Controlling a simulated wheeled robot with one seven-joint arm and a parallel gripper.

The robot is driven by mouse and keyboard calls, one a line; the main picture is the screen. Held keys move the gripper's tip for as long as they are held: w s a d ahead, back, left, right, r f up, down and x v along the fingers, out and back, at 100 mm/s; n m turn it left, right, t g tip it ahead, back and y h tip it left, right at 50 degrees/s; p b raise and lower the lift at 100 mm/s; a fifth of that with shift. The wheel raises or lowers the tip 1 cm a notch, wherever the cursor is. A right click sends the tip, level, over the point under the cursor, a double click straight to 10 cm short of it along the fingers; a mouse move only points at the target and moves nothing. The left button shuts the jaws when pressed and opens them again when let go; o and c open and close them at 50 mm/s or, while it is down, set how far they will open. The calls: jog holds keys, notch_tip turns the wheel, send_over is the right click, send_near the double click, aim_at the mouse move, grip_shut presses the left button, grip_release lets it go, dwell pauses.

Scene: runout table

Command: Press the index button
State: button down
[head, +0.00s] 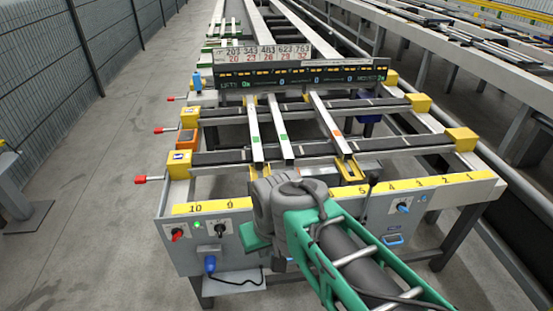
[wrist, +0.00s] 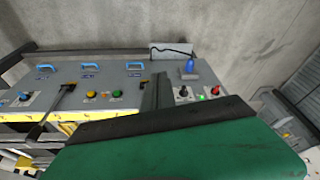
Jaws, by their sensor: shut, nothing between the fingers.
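The front control panel shows in the wrist view (wrist: 140,72). It carries a yellow button (wrist: 91,94) and a green button (wrist: 118,94) side by side; their labels are too small to read, so I cannot tell which is the index button. In the head view my arm hides this middle part of the panel. My gripper (wrist: 163,92) is shut and empty; its dark tip shows in front of the panel, right of the green button. In the head view only a green part of my gripper (head: 255,237) shows, close to the panel; the fingertips are hidden.
Left on the panel are a red knob (head: 177,234), a green lamp (head: 196,225) and a black knob (head: 220,228), with a blue plug (head: 210,264) below. A blue knob (head: 404,208) sits at the right. A black lever (head: 372,180) stands above. Bars (head: 284,130) lie on the table.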

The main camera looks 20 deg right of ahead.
jog(key=w+d+f+m+b, duration=0.45)
jog(key=d+f+b, duration=0.25)
jog(key=f, duration=0.3)
jog(key=d+f+m+t+b, duration=0.3)
jog(key=d+f, duration=0.4)
jog(key=d, duration=0.4)
jog(key=d+f+m+t+b, duration=0.3)
jog(key=d+f+m+b, duration=0.3)
jog(key=d, duration=0.5)
jog(key=shift+s+d+f+t+y+b, duration=0.15)
jog(key=shift+f+t+y+b, duration=0.25)
jog(key=shift+b, duration=0.75)
jog(key=shift+f, duration=0.15)
jog(key=w+d+b, duration=0.1)
jog(key=w+d, duration=0.1)
jog(key=w, duration=0.6)
jog(key=shift+w+d, duration=0.2)
jog(key=shift+d, duration=0.05)
jog(key=shift+w, duration=0.1)
jog(key=shift+w+d, duration=0.1)
jog(key=shift+w, duration=0.2)
